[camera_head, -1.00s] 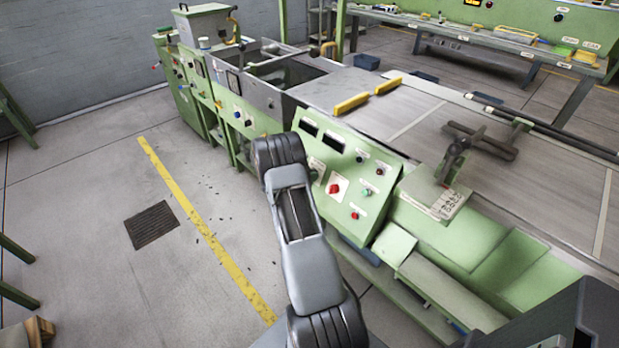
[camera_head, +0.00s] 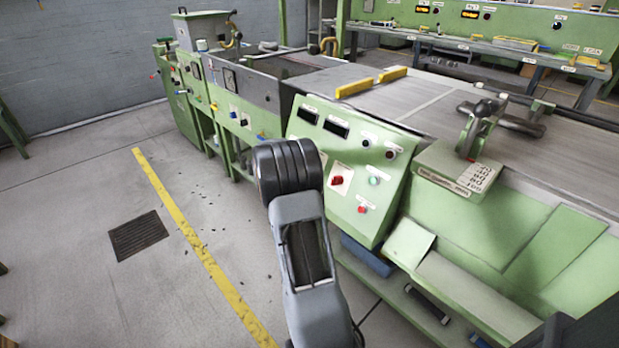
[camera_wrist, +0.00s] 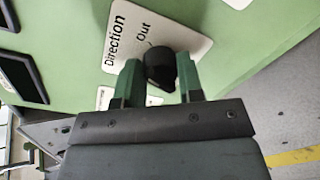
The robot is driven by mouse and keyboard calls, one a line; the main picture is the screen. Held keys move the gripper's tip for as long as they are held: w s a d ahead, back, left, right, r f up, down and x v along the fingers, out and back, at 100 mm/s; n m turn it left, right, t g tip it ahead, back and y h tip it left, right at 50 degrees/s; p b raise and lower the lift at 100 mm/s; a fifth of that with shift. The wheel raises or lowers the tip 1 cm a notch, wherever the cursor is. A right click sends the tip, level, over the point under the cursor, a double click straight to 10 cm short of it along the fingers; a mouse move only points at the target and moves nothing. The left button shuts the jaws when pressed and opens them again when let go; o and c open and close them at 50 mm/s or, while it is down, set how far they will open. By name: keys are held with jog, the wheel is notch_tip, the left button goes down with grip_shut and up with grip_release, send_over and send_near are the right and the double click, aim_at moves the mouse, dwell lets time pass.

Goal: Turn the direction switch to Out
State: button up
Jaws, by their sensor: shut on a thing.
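The direction switch is a black knob (camera_wrist: 160,68) on a white plate (camera_wrist: 120,34) lettered "Direction" and "Out" in the wrist view. The plate is fixed to the sloped green panel. My gripper (camera_wrist: 158,78) has its two green fingers on either side of the knob and is shut on it. The knob's pointer mark is too hidden to tell which way it is set. In the head view my arm hides the switch and my gripper.
The green control panel (camera_head: 365,160) carries dark displays, a red switch (camera_head: 337,180) and several buttons. A lever (camera_head: 475,130) stands on the green box to its right.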

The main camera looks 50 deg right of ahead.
jog(key=m+b, duration=0.1)
jog(key=b, duration=0.1)
jog(key=m+b, duration=0.1)
jog(key=shift+f+m+b, duration=0.3)
jog(key=shift+b, duration=0.1)
jog(key=shift+r+m+b, duration=0.15)
jog(key=shift+m+b, duration=0.35)
jog(key=shift+b, duration=0.2)
jog(key=shift+r, duration=0.1)
jog(key=o, duration=0.9)
jog(key=p+v, duration=0.1)
jog(key=v, duration=0.6)
jog(key=p+v, duration=0.2)
jog(key=v, duration=0.4)
jog(key=shift+s+a+r, duration=0.2)
jog(key=shift+a, duration=0.15)
jog(key=shift+r, duration=0.1)
